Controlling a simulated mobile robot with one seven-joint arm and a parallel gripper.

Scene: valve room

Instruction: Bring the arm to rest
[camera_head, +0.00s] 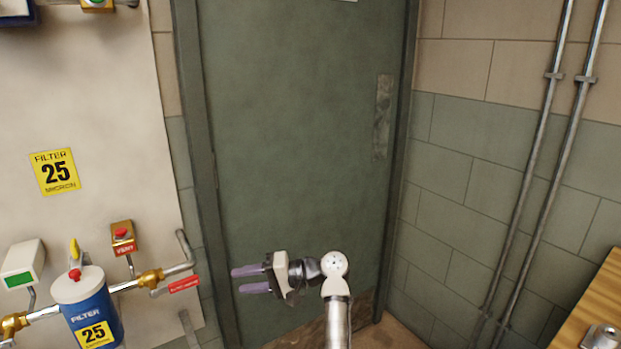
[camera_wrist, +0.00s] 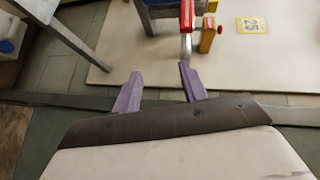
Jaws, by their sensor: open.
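My gripper (camera_head: 252,279) is in the lower middle of the head view, in front of a green door (camera_head: 295,150). Its two purple fingers point left and stand apart with nothing between them. In the wrist view the gripper (camera_wrist: 160,85) also shows its fingers spread and empty. My arm rises from the bottom edge of the head view and bends to the left at the wrist. The gripper appears clear of the door and the pipework.
At left, a blue filter housing (camera_head: 88,310) sits by a brass-fitted pipe with a red tag (camera_head: 184,284). A yellow sign (camera_head: 55,172) is on the pale panel. Vertical pipes (camera_head: 540,150) run along the right wall. A wooden surface (camera_head: 585,310) is at lower right.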

